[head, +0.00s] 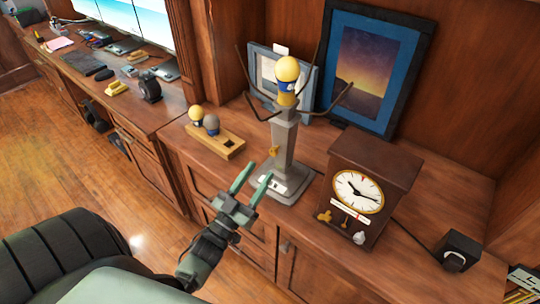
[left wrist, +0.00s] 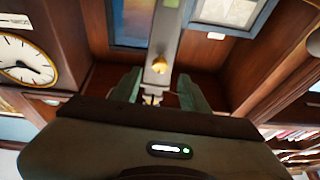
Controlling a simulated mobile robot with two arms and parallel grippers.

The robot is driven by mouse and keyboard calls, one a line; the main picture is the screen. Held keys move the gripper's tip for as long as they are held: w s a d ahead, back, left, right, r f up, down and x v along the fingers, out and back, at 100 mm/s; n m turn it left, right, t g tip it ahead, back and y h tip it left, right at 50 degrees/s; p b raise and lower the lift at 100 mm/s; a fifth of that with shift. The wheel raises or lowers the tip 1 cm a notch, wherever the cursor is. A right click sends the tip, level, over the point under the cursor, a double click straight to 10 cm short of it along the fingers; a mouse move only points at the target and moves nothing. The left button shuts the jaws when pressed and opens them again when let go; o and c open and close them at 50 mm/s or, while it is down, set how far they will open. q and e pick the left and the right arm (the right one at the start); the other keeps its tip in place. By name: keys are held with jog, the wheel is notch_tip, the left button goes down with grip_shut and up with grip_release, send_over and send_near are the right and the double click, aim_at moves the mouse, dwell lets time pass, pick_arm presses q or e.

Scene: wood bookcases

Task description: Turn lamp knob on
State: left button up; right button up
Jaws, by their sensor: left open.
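The lamp (head: 284,145) is a grey post on a square base, with a yellow bulb (head: 287,75) on top and dark prongs around it. Its small golden knob (head: 274,151) sits on the post's side and also shows in the left wrist view (left wrist: 159,65). My left gripper (head: 261,169) is open and empty, its two green fingers pointing towards the lamp, just below and in front of the knob. In the left wrist view the knob appears between and beyond the fingers (left wrist: 160,88). No contact with the knob is visible. My right gripper is not in view.
A wooden clock (head: 369,188) stands right of the lamp. A wooden block with two small bulbs (head: 214,140) lies left. A blue-framed picture (head: 373,68) and a smaller frame (head: 266,72) lean behind. A black box (head: 459,250) is at the far right. A desk with screens is on the left.

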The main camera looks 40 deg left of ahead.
aim_at(272, 154)
pick_arm(q)
jog(key=p+x, duration=0.1)
jog(key=x, duration=0.5)
jog(key=shift+w+r, duration=0.1)
jog(key=shift+w, duration=0.15)
jog(key=shift+c, duration=0.2)
grip_shut()
